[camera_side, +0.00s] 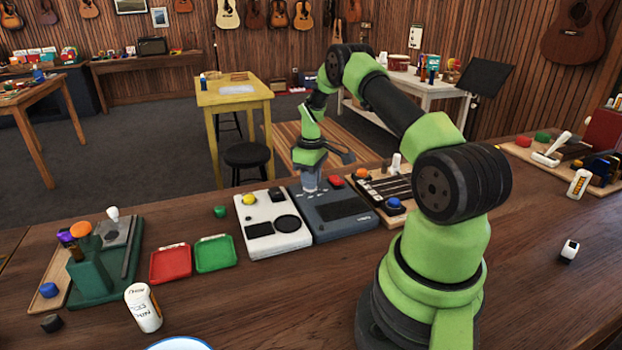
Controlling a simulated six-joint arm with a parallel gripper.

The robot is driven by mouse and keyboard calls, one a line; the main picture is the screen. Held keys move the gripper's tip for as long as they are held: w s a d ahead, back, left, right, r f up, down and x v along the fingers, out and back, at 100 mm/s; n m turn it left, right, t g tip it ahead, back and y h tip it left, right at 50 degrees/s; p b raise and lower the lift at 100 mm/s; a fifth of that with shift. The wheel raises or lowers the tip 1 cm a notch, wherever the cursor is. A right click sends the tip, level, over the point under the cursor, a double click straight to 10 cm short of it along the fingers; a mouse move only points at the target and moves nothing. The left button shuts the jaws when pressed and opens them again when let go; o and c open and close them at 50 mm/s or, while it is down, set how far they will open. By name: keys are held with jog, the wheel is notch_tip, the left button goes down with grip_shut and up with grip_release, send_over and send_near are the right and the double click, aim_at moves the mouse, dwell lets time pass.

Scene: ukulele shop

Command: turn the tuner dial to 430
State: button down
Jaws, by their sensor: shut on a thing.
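A dark grey-blue box (347,222), which looks like the tuner, lies on the wooden bench beside a white box. It has a red button (336,181) at its back and a dark panel on top. My gripper (310,186) points down at the back left of the dark box and is shut on the tuner dial there. The fingers hide the dial almost entirely. The number it is set to cannot be read from this view.
The white box (262,243) with a yellow knob (249,199) touches the dark box on the left. A board (372,179) with strings is close on the right. A red tray (170,264) and a green tray (215,254) lie left. The front bench is mostly clear.

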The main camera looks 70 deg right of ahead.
jog(key=shift+n, duration=0.6)
jog(key=c, duration=1.2)
grip_release()
jog(key=shift+o, duration=0.2)
notch_tip(320, 180, up, 10)
jog(key=shift+n, duration=0.3)
